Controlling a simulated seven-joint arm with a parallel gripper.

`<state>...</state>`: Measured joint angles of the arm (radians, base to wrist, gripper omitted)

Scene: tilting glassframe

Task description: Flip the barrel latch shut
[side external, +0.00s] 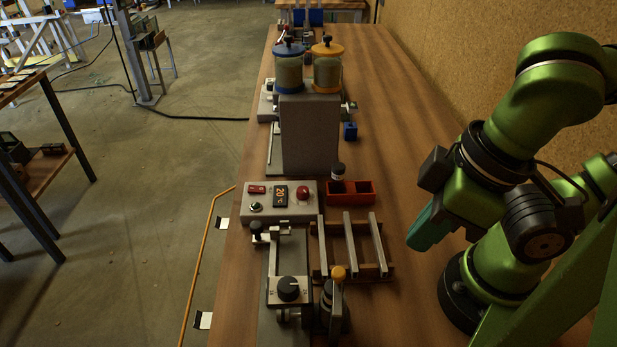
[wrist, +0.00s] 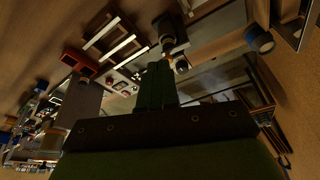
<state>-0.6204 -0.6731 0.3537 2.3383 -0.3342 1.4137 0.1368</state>
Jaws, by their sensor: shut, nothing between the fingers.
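A grey metal fixture (side external: 290,262) stands at the near edge of the table in the side external view, with a black round knob (side external: 288,288) on top. An orange-tipped lever (side external: 338,273) stands at its right. I cannot pick out the barrel latch for certain. In the side external view my gripper is at the right, folded against my arm and well apart from the fixture; its fingers are hard to make out there. In the wrist view the fingers of my gripper (wrist: 156,84) are together and empty, with the fixtures beyond them.
A control box (side external: 278,202) with a red button and a red bin (side external: 350,191) sit behind the fixture. A wooden rack with metal bars (side external: 350,248) lies to its right. Two jars (side external: 327,68) top a grey block farther back. Bare tabletop (side external: 400,140) lies towards the wall.

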